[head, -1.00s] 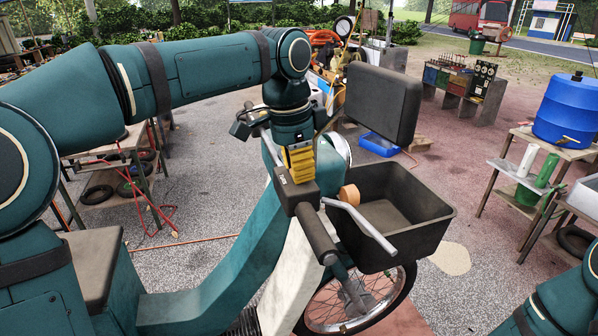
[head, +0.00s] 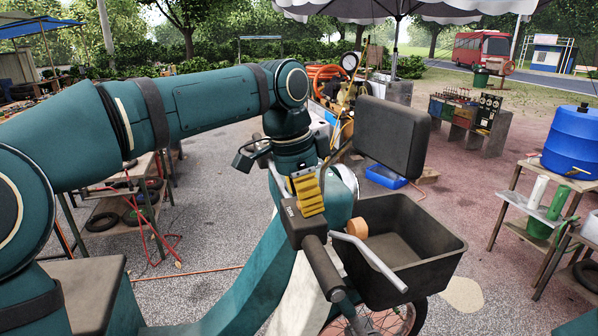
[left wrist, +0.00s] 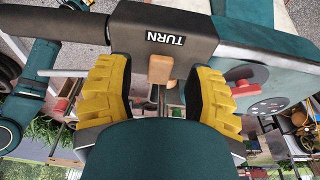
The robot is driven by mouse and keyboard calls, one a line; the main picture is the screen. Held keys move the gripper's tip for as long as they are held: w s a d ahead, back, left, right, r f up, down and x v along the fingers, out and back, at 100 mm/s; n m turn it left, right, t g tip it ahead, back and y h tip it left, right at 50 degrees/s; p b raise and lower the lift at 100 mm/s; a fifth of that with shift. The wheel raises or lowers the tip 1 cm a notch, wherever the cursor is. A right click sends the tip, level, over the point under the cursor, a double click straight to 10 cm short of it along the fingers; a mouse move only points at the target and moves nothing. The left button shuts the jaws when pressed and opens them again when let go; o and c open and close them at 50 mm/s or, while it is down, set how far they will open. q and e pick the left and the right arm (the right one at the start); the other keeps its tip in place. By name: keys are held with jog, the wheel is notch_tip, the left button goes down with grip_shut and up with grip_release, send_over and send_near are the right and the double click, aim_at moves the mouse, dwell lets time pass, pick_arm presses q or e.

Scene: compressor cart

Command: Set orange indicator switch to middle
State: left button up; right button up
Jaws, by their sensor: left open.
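The switch box (head: 302,223), a dark block labelled TURN, sits at the inner end of the handlebar grip. In the left wrist view the box (left wrist: 185,28) is at the top, with the small orange-tan switch tab (left wrist: 160,69) sticking out just below the label. The switch is hidden in the head view. My left gripper (head: 306,192) has yellow ridged fingers and is open right at the box. In the left wrist view its fingers stand on both sides of the tab, with gaps to it. My right gripper is out of view.
A brake lever (head: 370,260) and the black grip (head: 323,268) lie close in front of the gripper. A black basket (head: 440,242) and an orange round part (head: 357,227) are to the right. A dark upright panel (head: 390,135) stands behind.

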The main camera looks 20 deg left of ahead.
aim_at(291, 212)
pick_arm(q)
jog(key=v, duration=1.1)
